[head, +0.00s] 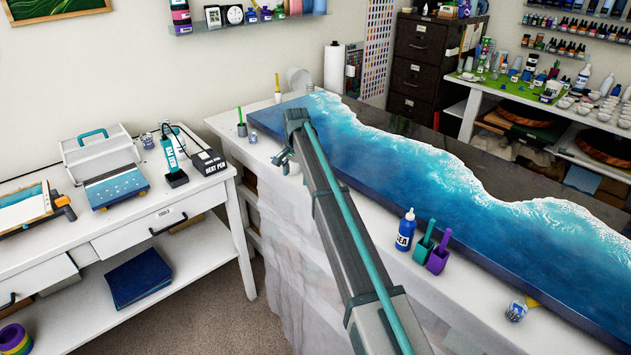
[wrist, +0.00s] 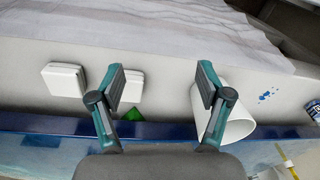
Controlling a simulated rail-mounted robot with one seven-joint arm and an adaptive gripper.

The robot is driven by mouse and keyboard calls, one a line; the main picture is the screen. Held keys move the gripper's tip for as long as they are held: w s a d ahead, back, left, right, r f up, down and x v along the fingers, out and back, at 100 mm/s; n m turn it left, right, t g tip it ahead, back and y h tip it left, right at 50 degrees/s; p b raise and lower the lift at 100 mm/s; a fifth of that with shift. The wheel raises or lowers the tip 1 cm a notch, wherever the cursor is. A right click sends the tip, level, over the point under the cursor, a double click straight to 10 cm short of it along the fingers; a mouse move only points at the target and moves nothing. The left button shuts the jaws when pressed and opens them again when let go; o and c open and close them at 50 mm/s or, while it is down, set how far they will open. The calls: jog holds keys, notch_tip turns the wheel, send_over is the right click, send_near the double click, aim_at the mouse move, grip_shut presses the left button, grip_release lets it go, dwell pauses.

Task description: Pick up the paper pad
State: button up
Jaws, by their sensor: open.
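My gripper (head: 283,157) is above the front strip of the long table, beside the blue resin slab. In the wrist view its two fingers (wrist: 160,82) are wide apart with nothing held between them. A white square pad-like block (wrist: 63,78) lies on the strip left of the fingers. A second white square block (wrist: 131,86) lies closer, partly hidden by the left finger. I cannot tell for certain which is the paper pad. A white cylinder or cup (wrist: 235,122) is partly behind the right finger. A small green thing (wrist: 131,115) shows beside the left finger.
The blue and white resin slab (head: 400,165) fills most of the table. A blue bottle (head: 405,231), green cup (head: 424,249) and purple cup (head: 438,260) stand along its front. A heat pen box (head: 208,162) is on the left desk. A plastic sheet (head: 285,250) hangs down the table's front.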

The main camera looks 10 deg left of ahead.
jog(key=w+d+r+m+p, duration=0.1)
jog(key=w+d+r+m, duration=0.15)
jog(key=d+r, duration=0.4)
jog(key=shift+g, duration=0.4)
jog(key=f, duration=0.2)
jog(key=s+f+p, duration=0.1)
jog(key=f, duration=0.1)
jog(key=shift+d+f, duration=0.15)
jog(key=shift+f, duration=0.15)
jog(key=shift+w+f+p, duration=0.15)
jog(key=shift+f+p, duration=0.65)
jog(key=shift+f, duration=0.55)
jog(key=shift+w+f+p, duration=0.15)
jog(key=shift+f+p, duration=0.6)
jog(key=shift+f, duration=0.6)
jog(key=c, duration=0.8)
